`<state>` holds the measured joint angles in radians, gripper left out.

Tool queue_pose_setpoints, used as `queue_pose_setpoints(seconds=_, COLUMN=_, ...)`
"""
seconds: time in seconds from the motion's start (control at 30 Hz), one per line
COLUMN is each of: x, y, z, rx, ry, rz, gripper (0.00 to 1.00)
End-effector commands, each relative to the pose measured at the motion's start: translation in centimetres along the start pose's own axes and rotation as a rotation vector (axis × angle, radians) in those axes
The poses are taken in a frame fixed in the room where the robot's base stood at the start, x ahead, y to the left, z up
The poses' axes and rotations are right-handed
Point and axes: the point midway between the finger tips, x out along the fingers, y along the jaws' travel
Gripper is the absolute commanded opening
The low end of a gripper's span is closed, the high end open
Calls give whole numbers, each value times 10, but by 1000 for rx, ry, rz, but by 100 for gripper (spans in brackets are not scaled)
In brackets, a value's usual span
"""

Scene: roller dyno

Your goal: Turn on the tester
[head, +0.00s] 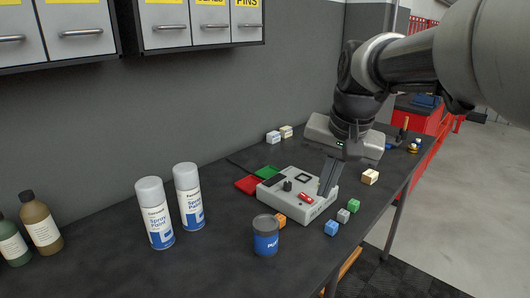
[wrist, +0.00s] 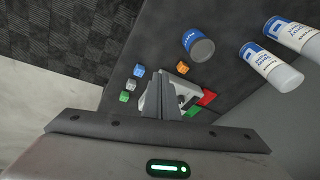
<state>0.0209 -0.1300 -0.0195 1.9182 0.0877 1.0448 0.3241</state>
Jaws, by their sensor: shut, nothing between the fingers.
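The tester (head: 290,199) is a light grey box on the dark workbench. Its top carries a dark screen, a black knob (head: 287,186), a dark square (head: 302,178) and a small red part (head: 308,199). My gripper (head: 326,190) is shut and empty, pointing down at the right side of the tester's top, close to the red part. I cannot tell whether the fingertips touch it. In the wrist view my shut fingers (wrist: 160,100) hide much of the tester (wrist: 182,92).
A blue can (head: 266,240) stands in front of the tester, with spray cans (head: 188,196) to the left. Small blocks (head: 332,228) lie around the tester, and red and green pieces (head: 248,185) lie behind it. A grey device (head: 318,128) stands behind my arm.

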Motion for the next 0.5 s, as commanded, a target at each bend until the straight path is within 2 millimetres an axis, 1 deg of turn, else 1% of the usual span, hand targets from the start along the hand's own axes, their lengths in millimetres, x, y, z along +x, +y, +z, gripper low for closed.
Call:
queue_pose_setpoints(seconds=0.03, x=-8, y=-9, z=-23, rx=40, ry=-24, rz=5, gripper=0)
queue_pose_setpoints(seconds=0.13, x=-6, y=-24, z=-59, rx=127, ry=-63, rz=9, gripper=0)
queue_pose_setpoints(seconds=0.2, x=-2, y=-32, z=-83, rx=184, ry=-90, rz=14, gripper=0)
queue_pose_setpoints(seconds=0.3, x=8, y=-43, z=-111, rx=260, ry=-124, rz=22, gripper=0)
queue_pose_setpoints(seconds=0.4, x=20, y=-50, z=-132, rx=322, ry=-150, rz=31, gripper=0)
queue_pose_setpoints(seconds=0.5, x=30, y=-54, z=-145, rx=365, ry=-170, rz=37, gripper=0)
